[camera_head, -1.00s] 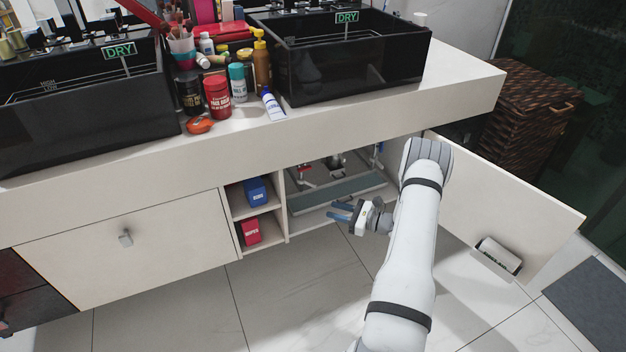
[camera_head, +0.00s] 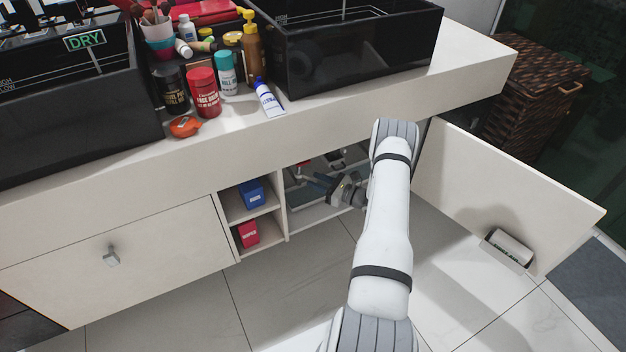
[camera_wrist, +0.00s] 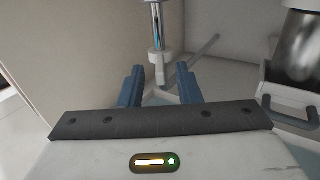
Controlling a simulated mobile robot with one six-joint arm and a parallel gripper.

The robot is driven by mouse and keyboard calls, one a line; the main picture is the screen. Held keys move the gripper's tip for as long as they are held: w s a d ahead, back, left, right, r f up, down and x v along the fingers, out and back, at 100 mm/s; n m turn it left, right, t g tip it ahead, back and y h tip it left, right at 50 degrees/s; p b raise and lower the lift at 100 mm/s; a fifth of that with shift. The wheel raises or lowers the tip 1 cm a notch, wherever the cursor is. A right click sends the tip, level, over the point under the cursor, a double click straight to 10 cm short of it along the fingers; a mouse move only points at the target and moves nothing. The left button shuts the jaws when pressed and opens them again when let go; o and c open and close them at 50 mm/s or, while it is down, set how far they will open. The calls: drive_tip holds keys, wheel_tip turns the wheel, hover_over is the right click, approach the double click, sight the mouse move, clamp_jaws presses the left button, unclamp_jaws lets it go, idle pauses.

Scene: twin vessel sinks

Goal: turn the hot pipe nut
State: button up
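My gripper (camera_head: 316,183) reaches into the open cabinet under the counter. In the wrist view its two blue fingers (camera_wrist: 160,85) are apart with nothing gripped between them. A vertical chrome pipe (camera_wrist: 157,22) with a nut-like collar (camera_wrist: 160,57) stands ahead, in line with the gap between the fingers. Pale fittings and a slanted grey rod show around its lower end. I cannot tell from its colour whether this is the hot pipe. In the head view a small red part (camera_head: 300,171) shows inside the cabinet beside my gripper; the nut itself is not clear there.
The cabinet door (camera_head: 490,185) stands open at right, with a holder (camera_head: 508,250) on it. A divider (camera_head: 281,205) and shelf with blue (camera_head: 251,193) and red (camera_head: 247,234) boxes stand at left. A shiny cylinder (camera_wrist: 298,45) in a pale holder is right of the fingers.

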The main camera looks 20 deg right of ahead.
sight(309, 178)
drive_tip(key=shift+x, duration=1.15)
clamp_jaws()
